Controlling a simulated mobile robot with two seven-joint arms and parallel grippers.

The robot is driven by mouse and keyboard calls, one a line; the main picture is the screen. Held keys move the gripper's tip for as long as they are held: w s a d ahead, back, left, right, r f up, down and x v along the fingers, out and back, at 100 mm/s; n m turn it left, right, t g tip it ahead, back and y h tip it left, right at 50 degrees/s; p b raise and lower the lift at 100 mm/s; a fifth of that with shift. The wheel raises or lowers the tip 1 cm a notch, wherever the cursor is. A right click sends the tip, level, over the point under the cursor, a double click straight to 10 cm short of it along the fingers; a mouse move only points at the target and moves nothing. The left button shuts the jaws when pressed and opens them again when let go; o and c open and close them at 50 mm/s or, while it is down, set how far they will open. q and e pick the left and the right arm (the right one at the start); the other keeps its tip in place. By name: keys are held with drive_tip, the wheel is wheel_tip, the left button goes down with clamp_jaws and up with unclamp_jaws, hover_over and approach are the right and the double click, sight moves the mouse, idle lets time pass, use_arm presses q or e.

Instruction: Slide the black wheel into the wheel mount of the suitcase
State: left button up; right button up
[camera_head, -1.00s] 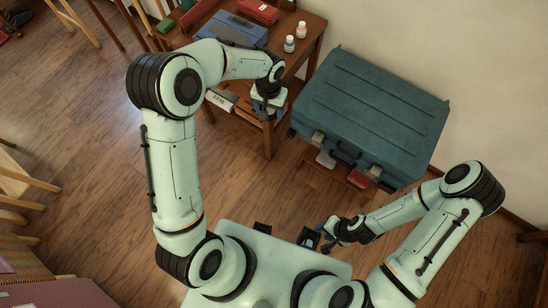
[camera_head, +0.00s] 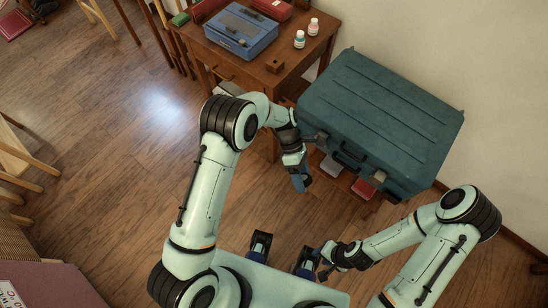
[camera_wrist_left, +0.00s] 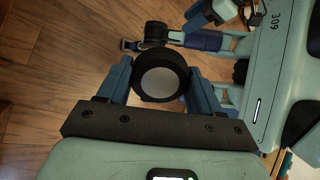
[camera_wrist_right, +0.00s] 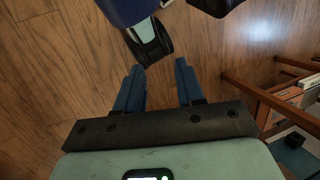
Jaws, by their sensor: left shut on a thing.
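The black wheel (camera_wrist_left: 160,78) with a grey hub shows in the left wrist view, between the fingers of my left gripper (camera_wrist_left: 157,85), which is shut on it. In the head view my left gripper (camera_head: 299,180) hangs above the floor, left of and in front of the teal suitcase (camera_head: 385,115); the wheel cannot be made out there. The suitcase lies flat on a low support, its handle facing me. I cannot make out the wheel mount. My right gripper (camera_head: 312,266) is low near my base; the right wrist view shows its fingers (camera_wrist_right: 158,80) apart and empty.
A wooden desk (camera_head: 270,75) stands left of the suitcase, with a blue box (camera_head: 241,32), red boxes and two small bottles (camera_head: 306,33) on it. Red and white items sit under the suitcase's front edge. The wooden floor (camera_head: 110,170) at left is open.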

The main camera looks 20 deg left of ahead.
use_arm(q)
drive_tip(key=n+t+h, duration=0.1)
drive_tip(key=n, duration=0.1)
drive_tip(key=w+f+n+t+h+b, duration=0.1)
drive_tip(key=n+h, duration=0.1)
drive_tip(key=w+f+n+t+h, duration=0.1)
drive_tip(key=n, duration=0.1)
drive_tip(key=shift+w+n+h, duration=0.15)
drive_tip(key=shift+n+h, duration=0.15)
drive_tip(key=shift+h, duration=0.1)
drive_tip(key=w+a+f+n+t+y+b, duration=0.2)
drive_tip(key=w+a+f+n+t, duration=0.2)
drive_tip(key=t, duration=0.6)
drive_tip(key=w+a+f+n+t+y+b, duration=0.2)
drive_tip(key=w+a+f+n+t, duration=0.3)
drive_tip(key=a+f+n+t, duration=0.4)
drive_tip(key=f+n+t+b, duration=0.1)
drive_tip(key=n, duration=0.2)
drive_tip(key=shift+w+a+f+n+y, duration=0.2)
drive_tip(key=shift+f+n+y, duration=0.1)
drive_tip(key=shift+n+y, duration=0.1)
drive_tip(key=shift+s, duration=0.15)
drive_tip(key=shift+b+x, duration=1.1)
drive_tip(key=shift+x, duration=1.8)
